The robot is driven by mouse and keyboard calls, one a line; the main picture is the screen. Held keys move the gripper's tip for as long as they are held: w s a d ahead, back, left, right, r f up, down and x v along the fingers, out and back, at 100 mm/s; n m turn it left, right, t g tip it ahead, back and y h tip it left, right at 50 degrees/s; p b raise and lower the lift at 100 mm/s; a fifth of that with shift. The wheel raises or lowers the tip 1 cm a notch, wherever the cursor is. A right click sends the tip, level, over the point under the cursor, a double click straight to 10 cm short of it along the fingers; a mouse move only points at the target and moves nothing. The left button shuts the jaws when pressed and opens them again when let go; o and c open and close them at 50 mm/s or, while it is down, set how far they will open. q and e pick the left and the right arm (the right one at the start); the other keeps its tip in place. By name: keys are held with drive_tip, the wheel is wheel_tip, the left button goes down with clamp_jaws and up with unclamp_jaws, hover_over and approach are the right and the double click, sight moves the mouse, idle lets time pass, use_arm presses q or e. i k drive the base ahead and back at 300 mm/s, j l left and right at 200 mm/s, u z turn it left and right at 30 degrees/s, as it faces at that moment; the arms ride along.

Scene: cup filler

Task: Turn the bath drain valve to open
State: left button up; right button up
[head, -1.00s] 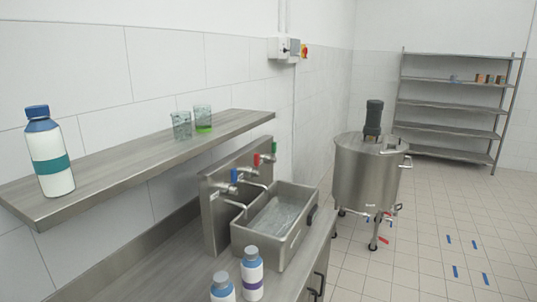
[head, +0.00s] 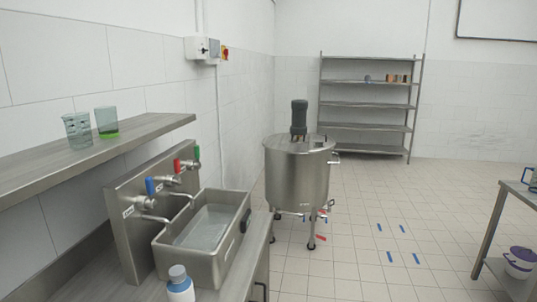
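The steel bath (head: 240,244) stands on the counter at the left and holds a clear liquid. A black fitting (head: 246,220) sits on its right outer side; it is too small to tell whether this is the drain valve or how it is turned. Behind the bath, a steel panel (head: 122,232) carries taps with a blue lever (head: 150,186), a red lever (head: 177,166) and a green lever (head: 197,153). Neither of my grippers is in view.
A steel tank (head: 297,178) on castors stands beyond the counter. A bottle (head: 180,286) is at the counter's front. Two glass beakers (head: 106,121) stand on the wall shelf (head: 150,137). A table (head: 490,225) is at the right. The tiled floor between is open.

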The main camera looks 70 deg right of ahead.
sight(197, 166)
drive_tip(key=l+z, duration=0.25)
drive_tip(key=i+l+z, duration=0.15)
drive_tip(key=l+z, duration=0.15)
drive_tip(key=i+l+z, duration=0.1)
drive_tip(key=l+z, duration=0.15)
drive_tip(key=l, duration=0.2)
drive_tip(key=i+l+z, duration=0.25)
drive_tip(key=i+l, duration=0.15)
drive_tip(key=l, duration=0.15)
drive_tip(key=i+l+z, duration=0.1)
drive_tip(key=l, duration=0.2)
drive_tip(key=i+l, duration=0.15)
drive_tip(key=l, duration=0.15)
